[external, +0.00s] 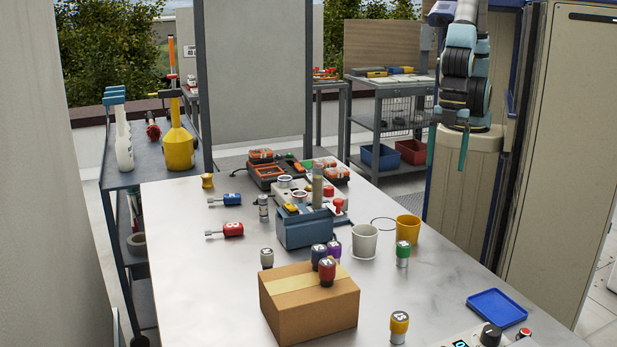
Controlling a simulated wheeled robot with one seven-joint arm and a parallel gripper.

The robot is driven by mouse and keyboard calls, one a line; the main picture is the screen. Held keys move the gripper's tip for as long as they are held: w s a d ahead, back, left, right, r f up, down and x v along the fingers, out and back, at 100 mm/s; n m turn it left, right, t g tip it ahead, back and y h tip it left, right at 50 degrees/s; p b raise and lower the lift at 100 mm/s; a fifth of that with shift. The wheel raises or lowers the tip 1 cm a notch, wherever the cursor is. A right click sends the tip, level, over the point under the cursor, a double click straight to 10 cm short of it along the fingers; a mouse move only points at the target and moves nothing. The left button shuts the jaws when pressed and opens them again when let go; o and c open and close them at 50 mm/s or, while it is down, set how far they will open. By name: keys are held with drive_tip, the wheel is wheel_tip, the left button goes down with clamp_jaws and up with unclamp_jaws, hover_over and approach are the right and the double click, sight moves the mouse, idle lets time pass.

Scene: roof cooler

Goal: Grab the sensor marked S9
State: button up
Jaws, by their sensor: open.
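Several small capped sensors stand on the metal table, and their marks are too small to read, so I cannot tell which is S9. I see a yellow-capped one (399,326) at the front right, a green-capped one (402,253) near the cups, and a grey-capped one (267,258). A red-capped one (327,271) is at the cardboard box, with a dark blue one (318,254) and a purple one (334,247) close behind. Another grey one (263,207) stands farther back. My gripper (447,158) is open and empty, pointing down, high at the upper right, apart from all sensors.
The cardboard box (310,318) stands at the front centre. A blue-grey vise (305,230), a white cup (364,241) and a yellow cup (408,229) stand mid-table. Red (232,229) and blue (232,199) handled tools lie left. A blue tray (497,307) lies right.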

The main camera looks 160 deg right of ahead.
drive_tip(key=shift+c, duration=0.4)
drive_tip(key=w+a+f+m+t+b, duration=0.2)
drive_tip(key=w+f+t+b, duration=0.15)
drive_tip(key=w, duration=0.75)
drive_tip(key=m+t+h+b, duration=0.2)
drive_tip(key=m+h+b, duration=0.4)
drive_tip(key=m+h, duration=0.4)
approach(337, 244)
drive_tip(key=shift+w+d+f+n+h+p, duration=0.3)
drive_tip(key=shift+w+d+f+h, duration=0.1)
drive_tip(key=shift+w, duration=0.15)
drive_tip(key=shift+w+d+f+n+h+p, duration=0.15)
drive_tip(key=shift+w+d+f+n+h, duration=0.15)
drive_tip(key=shift+w+f+h, duration=0.25)
drive_tip(key=shift+y, duration=0.35)
drive_tip(key=shift+s+p+x, duration=0.15)
drive_tip(key=shift+p+x, duration=0.35)
drive_tip(key=shift+x, duration=0.85)
drive_tip(key=shift+s+p+x, duration=0.15)
drive_tip(key=shift+p+x, duration=0.3)
drive_tip(key=shift+x, duration=0.9)
drive_tip(key=shift+d, duration=0.15)
